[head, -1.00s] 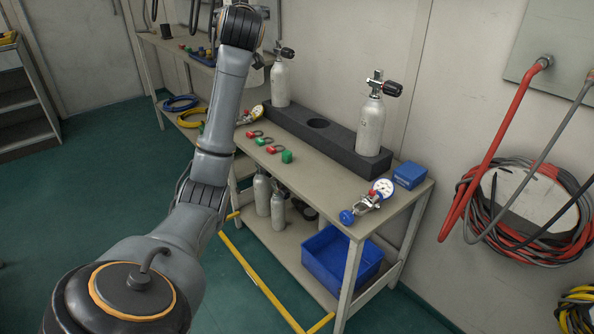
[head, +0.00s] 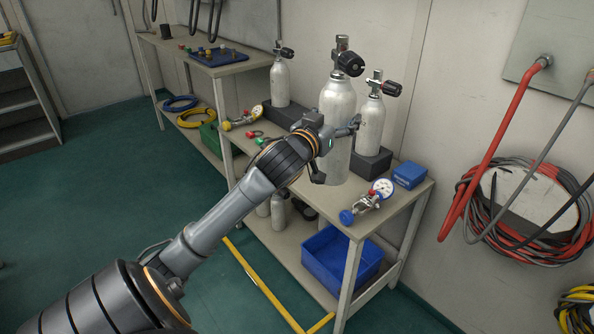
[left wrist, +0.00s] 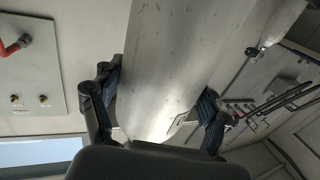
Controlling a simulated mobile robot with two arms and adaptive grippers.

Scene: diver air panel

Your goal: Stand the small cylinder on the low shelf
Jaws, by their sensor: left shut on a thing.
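A pale grey cylinder (head: 334,110) with a black-knobbed valve is held upright in my left gripper (head: 338,152), in front of the workbench's black block (head: 373,166). It looks larger than the others, perhaps because it is closer to the head camera. In the left wrist view the fingers (left wrist: 162,112) are shut on both sides of the cylinder's body (left wrist: 168,60). The low shelf (head: 275,247) is under the benchtop. Two pale cylinders (head: 279,214) stand on it at the left, partly hidden by my arm. My right gripper is out of view.
Two valved cylinders (head: 281,82) (head: 370,126) stand in the block. A gauge assembly (head: 365,203) and blue box (head: 410,175) sit at the benchtop's right end. A blue bin (head: 343,264) fills the low shelf's right part. A yellow bar (head: 262,283) runs along the floor in front.

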